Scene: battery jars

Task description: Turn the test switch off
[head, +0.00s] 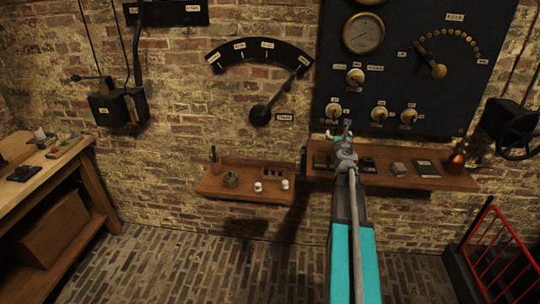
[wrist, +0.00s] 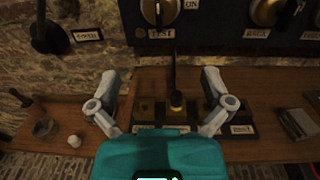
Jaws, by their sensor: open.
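The test switch (wrist: 155,10) is a brass rotary knob with a dark handle, low on the black panel. In the wrist view its TEST label (wrist: 161,33) is below it and an ON label (wrist: 191,4) is to its right. The top of the knob is cut off there, so its setting is hard to read. It also shows in the head view (head: 334,110). My gripper (wrist: 162,78) is open and empty, below and in front of the switch, apart from it. In the head view my gripper (head: 340,131) is small and partly hidden by my arm.
More brass knobs (head: 379,114) sit right of the switch. Below the panel is a wooden shelf (head: 450,181) with several small items. A thin dark upright rod with a brass base (wrist: 175,100) shows between my fingers. A lever switch (head: 260,115) is on the wall at left.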

